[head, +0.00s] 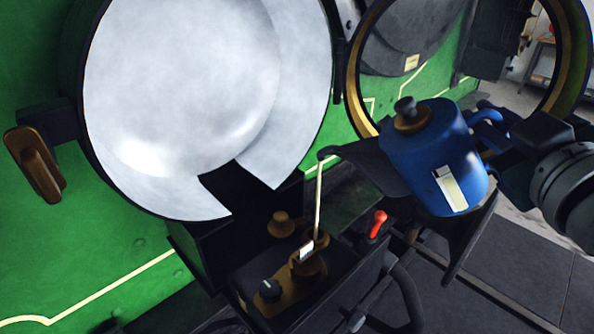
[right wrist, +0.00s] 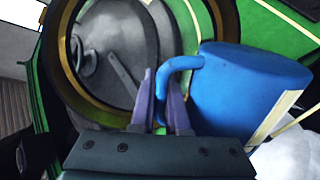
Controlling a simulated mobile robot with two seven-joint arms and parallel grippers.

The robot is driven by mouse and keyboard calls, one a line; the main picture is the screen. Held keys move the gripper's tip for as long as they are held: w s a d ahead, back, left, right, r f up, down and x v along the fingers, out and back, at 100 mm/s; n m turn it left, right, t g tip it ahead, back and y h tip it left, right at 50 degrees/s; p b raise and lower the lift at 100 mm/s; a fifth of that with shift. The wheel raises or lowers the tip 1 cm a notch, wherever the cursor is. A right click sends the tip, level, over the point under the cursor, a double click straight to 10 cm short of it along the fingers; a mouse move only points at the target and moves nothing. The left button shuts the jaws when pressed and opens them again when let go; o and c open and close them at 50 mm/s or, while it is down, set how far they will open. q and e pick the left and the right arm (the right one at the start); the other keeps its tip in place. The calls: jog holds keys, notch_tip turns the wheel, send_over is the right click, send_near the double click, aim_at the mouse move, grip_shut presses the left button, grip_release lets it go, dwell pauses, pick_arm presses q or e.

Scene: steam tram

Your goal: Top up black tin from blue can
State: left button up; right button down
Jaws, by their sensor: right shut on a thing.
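The blue can (head: 425,160) is tilted to the left, with its dark spout (head: 362,160) pointing left. A thin pale yellow stream (head: 319,195) runs from the spout tip down to a small dark, brownish round vessel (head: 308,266) with a white tag. This appears to be the black tin; its inside and fill level cannot be made out. My right gripper (head: 500,148) is shut on the can's blue handle. In the right wrist view, its purple fingers (right wrist: 162,102) are around the handle beside the can body (right wrist: 240,95). My left gripper is not in view.
The vessel stands on a brass-coloured base beside a brass knob (head: 281,224) and a small black knob (head: 268,291). A red-handled lever (head: 377,223) is close by on the right. A large open round door (head: 185,95) and a brass-edged ring (head: 366,105) flank the space.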

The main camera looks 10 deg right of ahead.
jog(key=shift+r, duration=0.2)
jog(key=shift+w+a+r+n+p, duration=0.1)
jog(key=shift+a+r+n+p, duration=0.1)
jog(key=shift+r+p, duration=0.25)
jog(key=shift+a+r+n+p, duration=0.1)
jog(key=shift+r+n+p, duration=0.15)
jog(key=shift+p, duration=0.3)
jog(key=shift+r, duration=0.15)
jog(key=shift+a+r+n+p, duration=0.25)
jog(key=shift+r+n+p, duration=0.2)
jog(key=shift+r+p, duration=0.35)
jog(key=shift+f, duration=0.15)
dwell(0.4)
